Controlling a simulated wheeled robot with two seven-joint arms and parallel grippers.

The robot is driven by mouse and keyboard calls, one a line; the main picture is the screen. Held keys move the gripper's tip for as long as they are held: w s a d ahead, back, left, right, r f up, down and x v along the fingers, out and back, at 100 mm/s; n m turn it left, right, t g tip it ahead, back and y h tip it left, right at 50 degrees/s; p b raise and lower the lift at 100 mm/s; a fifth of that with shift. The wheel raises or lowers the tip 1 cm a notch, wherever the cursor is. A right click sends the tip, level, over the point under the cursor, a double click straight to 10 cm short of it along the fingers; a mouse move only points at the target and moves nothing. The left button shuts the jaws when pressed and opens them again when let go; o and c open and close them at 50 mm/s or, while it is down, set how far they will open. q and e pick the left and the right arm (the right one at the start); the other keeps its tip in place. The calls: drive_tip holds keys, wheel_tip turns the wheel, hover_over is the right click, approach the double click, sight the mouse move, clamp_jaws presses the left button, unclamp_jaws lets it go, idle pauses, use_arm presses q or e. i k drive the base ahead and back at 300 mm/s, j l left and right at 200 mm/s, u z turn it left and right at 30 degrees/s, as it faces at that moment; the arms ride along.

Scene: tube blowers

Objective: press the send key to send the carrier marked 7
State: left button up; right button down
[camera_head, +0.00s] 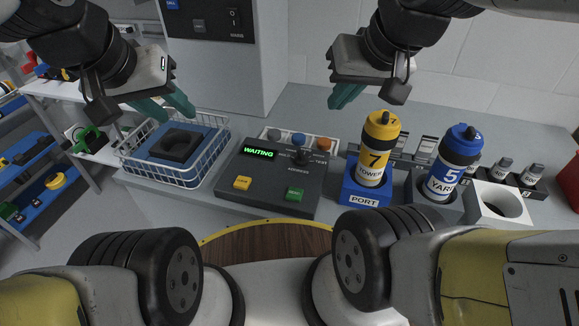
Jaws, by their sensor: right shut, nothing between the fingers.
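The yellow carrier marked 7 (375,150), lettered TOWER, stands upright in the blue block labelled PORT (364,193). The dark control panel (270,177) is left of it, and its green display (258,152) reads WAITING. The panel has a yellow key (242,183) and a green key (294,194) near its front edge; their lettering is too small to read surely. My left gripper (178,112) is open and empty above the wire basket. My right gripper (342,98) is shut and empty, above and behind the panel's right part, apart from the carrier.
A blue carrier marked 5 (452,163) stands right of the port. A white holder with a round hole (502,203) is further right.

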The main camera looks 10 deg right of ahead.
sight(294, 194)
drive_tip(key=k+j+z, duration=0.2)
drive_tip(key=j, duration=0.25)
drive_tip(key=k+j+z, duration=0.2)
drive_tip(key=j, duration=0.25)
drive_tip(key=k+j+z, duration=0.2)
drive_tip(key=j, duration=0.2)
drive_tip(key=k+j+z, duration=0.2)
drive_tip(key=j, duration=0.15)
